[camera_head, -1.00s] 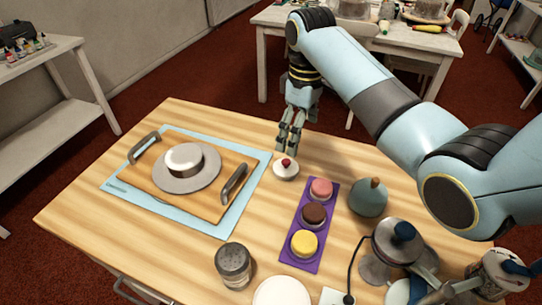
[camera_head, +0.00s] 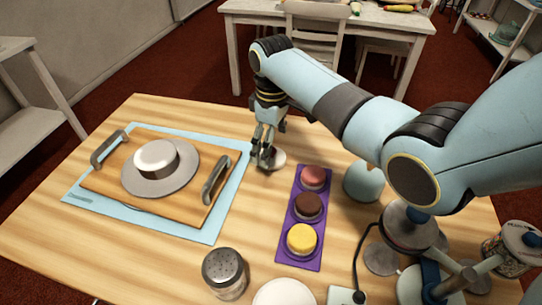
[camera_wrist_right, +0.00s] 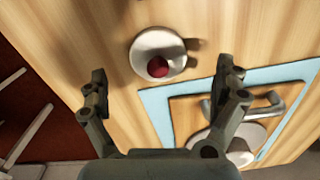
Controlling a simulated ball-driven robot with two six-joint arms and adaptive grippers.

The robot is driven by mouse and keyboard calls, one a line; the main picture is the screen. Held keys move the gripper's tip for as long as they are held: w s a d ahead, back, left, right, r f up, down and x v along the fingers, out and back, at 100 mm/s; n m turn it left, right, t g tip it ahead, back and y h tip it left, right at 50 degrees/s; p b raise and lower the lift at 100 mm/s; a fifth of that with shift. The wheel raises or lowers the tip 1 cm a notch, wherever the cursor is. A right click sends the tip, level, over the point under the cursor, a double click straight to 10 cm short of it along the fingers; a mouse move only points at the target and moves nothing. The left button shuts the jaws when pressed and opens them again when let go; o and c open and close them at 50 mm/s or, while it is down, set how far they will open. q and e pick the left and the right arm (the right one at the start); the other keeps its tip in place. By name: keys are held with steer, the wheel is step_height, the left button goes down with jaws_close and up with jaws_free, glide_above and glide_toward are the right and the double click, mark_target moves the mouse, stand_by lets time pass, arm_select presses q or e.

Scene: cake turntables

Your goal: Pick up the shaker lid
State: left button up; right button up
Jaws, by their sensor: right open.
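A small pale round lid with a dark red knob, which I take for the shaker lid (camera_head: 278,159), lies on the table beside the cutting board. In the wrist view the lid (camera_wrist_right: 158,47) shows whole, knob towards the camera. My right gripper (camera_head: 264,157) is just above and beside it and hides part of it in the head view. In the wrist view the right gripper (camera_wrist_right: 164,76) is open and empty, with the lid ahead between its spread fingers, apart from both. My left gripper is not in view.
A wooden board (camera_head: 112,183) with handles on a blue mat (camera_head: 205,231) is to the left. A purple tray (camera_head: 289,253) with three coloured round pieces is to the right. A glass shaker (camera_head: 224,272) with a perforated top stands at the front.

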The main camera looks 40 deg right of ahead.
step_height(320, 180, down, 4)
steer(key=shift+w, duration=0.1)
steer(key=shift+d, duration=0.1)
steer(key=c, duration=1)
